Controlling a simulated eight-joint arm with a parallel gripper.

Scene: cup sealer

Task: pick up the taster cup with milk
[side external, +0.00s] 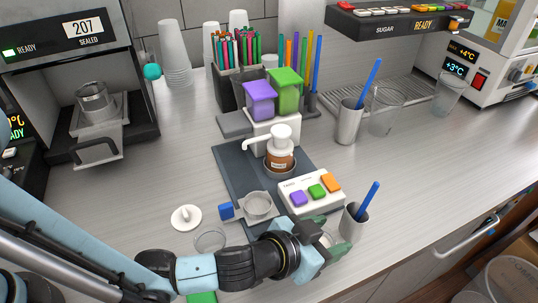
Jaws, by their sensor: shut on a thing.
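My gripper (325,240) is low over the counter at the front, right of centre, with its dark green fingers shut on a small, pale cup (327,239). This appears to be the taster cup with milk. The fingers and wrist hide most of it, so its contents and whether it touches the counter cannot be told.
A metal cup with a blue stick (354,222) stands close right of my gripper. A button panel (311,194) is just behind it. A clear round cup (210,239) and a white lid (186,217) lie to the left.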

